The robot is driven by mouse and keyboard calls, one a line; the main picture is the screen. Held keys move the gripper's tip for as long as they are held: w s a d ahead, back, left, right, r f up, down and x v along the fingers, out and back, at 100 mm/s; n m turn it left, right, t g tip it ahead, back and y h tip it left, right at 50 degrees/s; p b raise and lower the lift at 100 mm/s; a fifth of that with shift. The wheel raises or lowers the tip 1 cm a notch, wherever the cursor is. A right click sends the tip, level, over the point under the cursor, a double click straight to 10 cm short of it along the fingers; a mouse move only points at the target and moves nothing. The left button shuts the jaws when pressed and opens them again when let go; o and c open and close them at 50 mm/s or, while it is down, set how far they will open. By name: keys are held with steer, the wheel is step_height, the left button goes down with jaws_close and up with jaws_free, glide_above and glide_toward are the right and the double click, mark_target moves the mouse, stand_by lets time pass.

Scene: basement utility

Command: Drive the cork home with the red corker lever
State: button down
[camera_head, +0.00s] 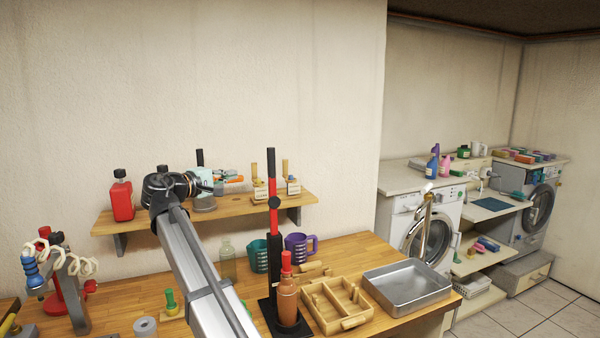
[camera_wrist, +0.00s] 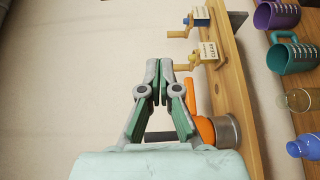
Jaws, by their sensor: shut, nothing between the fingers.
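The corker stands on the bench with a black base and post, and its red lever (camera_head: 272,182) points straight up with a black tip. A brown bottle (camera_head: 288,302) with a red piece (camera_head: 286,264) at its top stands upright on the corker's base. I cannot make out the cork. My gripper (camera_head: 218,182) is in front of the wall shelf, to the left of the lever and apart from it. In the wrist view my gripper (camera_wrist: 158,84) has its green-padded fingertips together with nothing between them. The corker does not show in the wrist view.
The wall shelf (camera_head: 140,219) holds a red canister (camera_head: 121,197), a metal tin (camera_wrist: 227,131), an orange item (camera_wrist: 205,130) and two small crank boxes. Green and purple jugs (camera_head: 301,246), a glass bottle (camera_head: 228,260), a wooden tray (camera_head: 336,305) and a metal pan (camera_head: 407,287) crowd the bench.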

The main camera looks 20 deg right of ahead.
steer(key=w+d+r+p, duration=0.1)
steer(key=d+p, duration=0.1)
steer(key=d, duration=0.3)
steer(key=w+d+r+p, duration=0.1)
steer(key=d+p, duration=0.2)
steer(key=d, duration=0.2)
steer(key=shift+w+r+h, duration=0.25)
steer(key=shift+h, duration=0.05)
steer(key=shift+s+d, duration=0.1)
